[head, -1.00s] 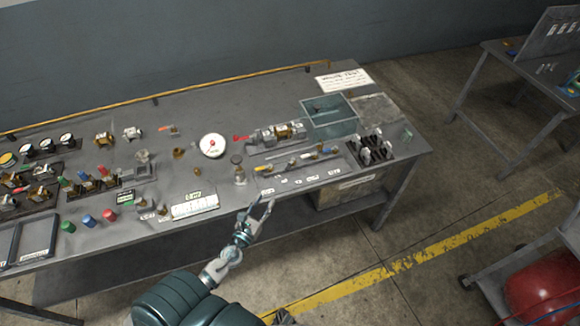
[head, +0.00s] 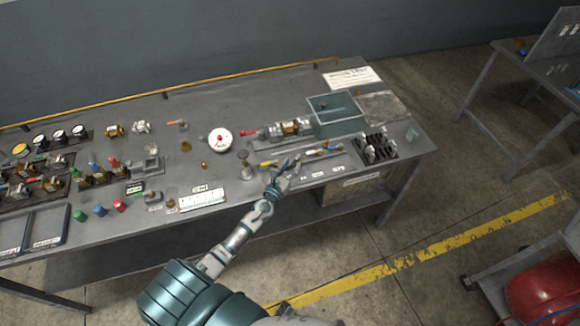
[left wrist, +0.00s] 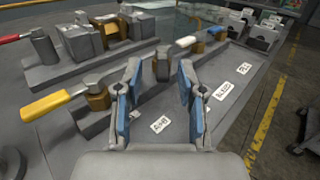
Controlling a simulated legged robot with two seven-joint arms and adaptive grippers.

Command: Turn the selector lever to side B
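A manifold strip (head: 345,158) lies near the bench's front edge, with a row of small levers. In the left wrist view, a yellow lever (left wrist: 46,105) points left from a brass valve. A brass-and-steel valve (left wrist: 162,66) stands straight ahead of the fingertips. Beyond it are a white lever (left wrist: 186,41) and a blue lever (left wrist: 214,31). Labels such as "A+B" (left wrist: 160,125) and "BLEED" (left wrist: 224,90) lie in front. Which lever is the selector is not clear. My left gripper (head: 289,162) is open and empty above the strip; its blue-padded fingers (left wrist: 160,75) are spread. My right gripper is not seen.
Behind the strip is a valve assembly with a red lever (head: 248,133). A teal open bin (head: 335,125) and a dark rack (head: 375,148) stand to the right.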

